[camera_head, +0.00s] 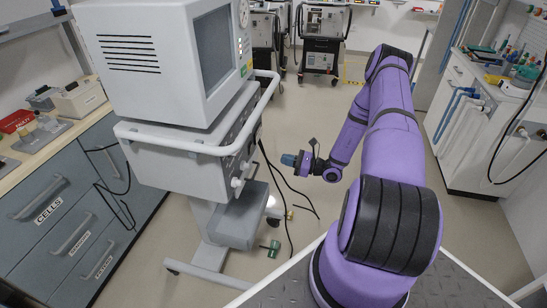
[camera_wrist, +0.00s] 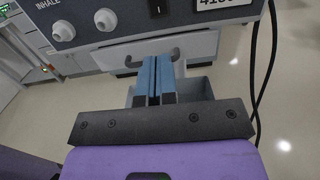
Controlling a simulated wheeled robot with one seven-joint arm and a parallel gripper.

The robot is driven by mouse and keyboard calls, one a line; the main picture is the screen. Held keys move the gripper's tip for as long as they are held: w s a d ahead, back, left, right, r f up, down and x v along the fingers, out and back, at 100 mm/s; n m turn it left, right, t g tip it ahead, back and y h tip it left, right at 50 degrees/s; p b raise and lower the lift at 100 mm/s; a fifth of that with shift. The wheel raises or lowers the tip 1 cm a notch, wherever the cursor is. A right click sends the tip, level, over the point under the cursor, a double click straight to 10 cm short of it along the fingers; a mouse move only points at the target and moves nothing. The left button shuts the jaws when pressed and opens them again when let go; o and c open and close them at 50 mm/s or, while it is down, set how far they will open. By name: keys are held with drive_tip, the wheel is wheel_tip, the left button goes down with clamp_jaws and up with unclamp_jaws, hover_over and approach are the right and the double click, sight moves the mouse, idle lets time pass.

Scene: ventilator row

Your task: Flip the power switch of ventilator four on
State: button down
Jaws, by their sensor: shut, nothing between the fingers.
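A white ventilator (camera_head: 175,165) with a boxy monitor (camera_head: 170,60) on top stands at left centre in the head view. Its grey control panel (camera_wrist: 130,20) crosses the top of the wrist view, with white knobs. A black rocker switch (camera_wrist: 157,8) is on this panel, cut by the frame's upper edge; its position is unclear. A white number label (camera_wrist: 222,3) beside it is partly cut off. My gripper (camera_head: 288,160) is to the right of the ventilator, apart from it, pointing at its panel side. Its blue fingers (camera_wrist: 156,78) are shut and empty, below the switch in the wrist view.
A white handrail (camera_head: 235,140) runs around the ventilator's body. Black cables (camera_head: 285,190) hang beside it to the floor. A grey drawer cabinet (camera_head: 70,200) stands at left, and a white counter (camera_head: 470,130) at right. More ventilators (camera_head: 322,40) stand at the back.

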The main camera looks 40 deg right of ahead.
drive_tip(key=shift+v, duration=1.05)
drive_tip(key=shift+d, duration=0.1)
